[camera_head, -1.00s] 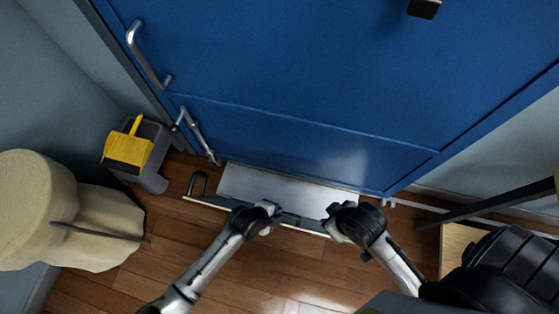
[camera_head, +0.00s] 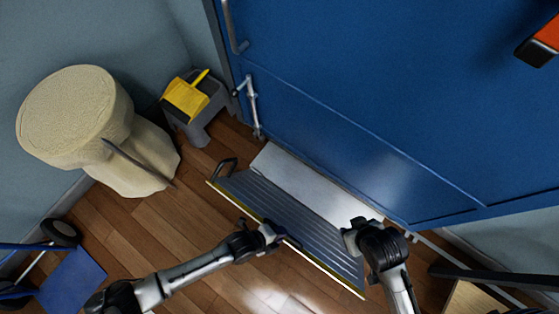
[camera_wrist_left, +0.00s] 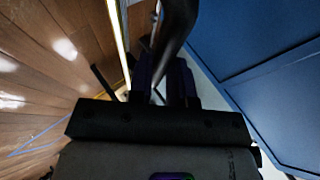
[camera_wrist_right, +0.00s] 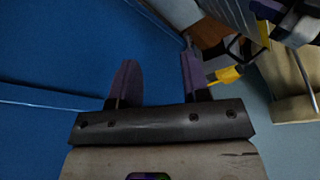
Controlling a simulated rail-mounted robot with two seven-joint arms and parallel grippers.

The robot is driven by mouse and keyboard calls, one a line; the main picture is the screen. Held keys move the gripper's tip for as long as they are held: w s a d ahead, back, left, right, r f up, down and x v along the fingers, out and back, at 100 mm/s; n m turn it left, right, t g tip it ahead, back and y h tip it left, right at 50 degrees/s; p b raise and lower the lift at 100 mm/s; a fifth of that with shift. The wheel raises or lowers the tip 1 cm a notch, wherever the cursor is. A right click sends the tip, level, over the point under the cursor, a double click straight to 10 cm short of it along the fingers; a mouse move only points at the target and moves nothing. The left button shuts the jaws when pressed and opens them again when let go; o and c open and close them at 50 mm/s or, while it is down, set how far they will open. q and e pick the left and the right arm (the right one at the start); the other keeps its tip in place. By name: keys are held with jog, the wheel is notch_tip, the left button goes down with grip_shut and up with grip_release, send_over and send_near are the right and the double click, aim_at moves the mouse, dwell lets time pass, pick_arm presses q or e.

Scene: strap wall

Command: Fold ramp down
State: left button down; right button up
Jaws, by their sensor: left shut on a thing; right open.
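The ramp (camera_head: 300,222) is a grey ribbed panel with a yellow outer edge, tilted out from the foot of the blue door (camera_head: 340,100). A pale smooth plate (camera_head: 300,172) lies between it and the door. My left gripper (camera_head: 280,238) is shut on the ramp at the middle of its outer edge. In the left wrist view a dark bar (camera_wrist_left: 176,25) runs from between the fingers, beside the yellow edge. My right gripper (camera_head: 352,236) is open and empty above the ramp's right end. In the right wrist view its fingers (camera_wrist_right: 155,85) have nothing between them.
A black loop handle (camera_head: 222,168) stands at the ramp's left end. A cloth-covered stool-like object (camera_head: 90,120) and a grey stand with a yellow dustpan (camera_head: 187,97) are at left. A blue cart (camera_head: 70,280) is lower left. Wooden floor before the ramp is clear.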

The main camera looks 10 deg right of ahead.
jog(key=shift+c, duration=0.4)
jog(key=c, duration=0.5)
jog(key=shift+w+d+r, duration=0.1)
jog(key=shift+w, duration=0.1)
jog(key=shift+c, duration=0.6)
jog(key=shift+w+d+r+n+t+h, duration=0.15)
jog(key=shift+w+d, duration=0.3)
jog(key=shift+w, duration=0.1)
jog(key=shift+w+d+r+n+t+h, duration=0.15)
jog(key=shift+w+d, duration=0.25)
jog(key=shift+w, duration=0.1)
grip_shut()
jog(key=s+a+f+n+g+y, duration=0.2)
jog(key=a+f+y, duration=0.4)
jog(key=a+f, duration=0.7)
jog(key=shift+a+f+n+g+y, duration=0.15)
jog(key=shift+f+n+g+y, duration=0.4)
jog(key=shift+f+n, duration=1.2)
